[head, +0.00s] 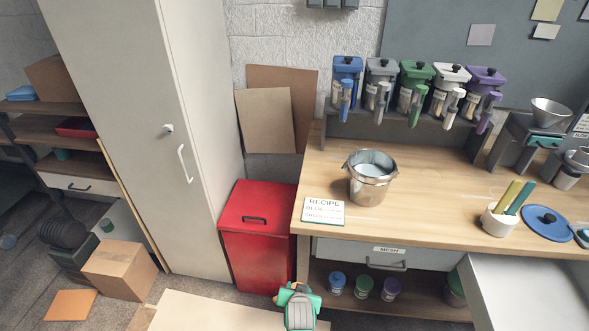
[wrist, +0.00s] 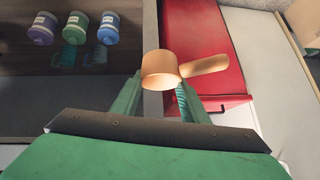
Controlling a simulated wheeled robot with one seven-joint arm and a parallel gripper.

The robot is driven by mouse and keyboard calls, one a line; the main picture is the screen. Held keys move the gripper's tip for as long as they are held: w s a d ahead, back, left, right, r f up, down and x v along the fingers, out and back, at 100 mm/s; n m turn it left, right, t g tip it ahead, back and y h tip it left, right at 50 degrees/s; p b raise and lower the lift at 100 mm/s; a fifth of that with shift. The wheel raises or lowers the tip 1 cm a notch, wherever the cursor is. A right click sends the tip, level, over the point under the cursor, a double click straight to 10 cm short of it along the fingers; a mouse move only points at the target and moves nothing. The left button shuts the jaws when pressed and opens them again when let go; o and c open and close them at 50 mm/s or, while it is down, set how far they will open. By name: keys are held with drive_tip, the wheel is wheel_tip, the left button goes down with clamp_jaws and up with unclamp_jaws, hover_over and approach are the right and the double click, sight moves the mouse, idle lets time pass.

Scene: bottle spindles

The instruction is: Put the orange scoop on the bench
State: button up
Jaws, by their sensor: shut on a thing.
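The orange scoop (wrist: 160,70) is between the fingertips of my gripper (wrist: 158,98) in the wrist view. Its round cup sits at the fingertips and its handle points right in that view. My gripper (head: 297,293) is at the bottom of the head view, in front of the bench's left end and the red bin, off the bench top. In the head view the scoop is mostly hidden by my gripper. The wooden bench (head: 420,185) is at the right, with bare wood around the metal pot and along the middle.
A metal pot (head: 369,180) and a recipe card (head: 323,211) stand at the bench's left end. Several coloured dispensers (head: 412,85) line the back. A white cup with sticks (head: 499,221) and a blue lid (head: 545,222) are at the right. The red bin (head: 257,240) stands beside the bench.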

drive_tip(key=shift+w+a+r, duration=0.4)
drive_tip(key=shift+w+a, duration=0.1)
drive_tip(key=shift+a, duration=0.05)
drive_tip(key=shift+s+d, duration=0.3)
drive_tip(key=shift+s, duration=0.1)
drive_tip(key=s+f, duration=0.3)
drive_tip(key=s, duration=0.6)
drive_tip(key=shift+s+a+f, duration=0.15)
drive_tip(key=shift+a+f, duration=0.2)
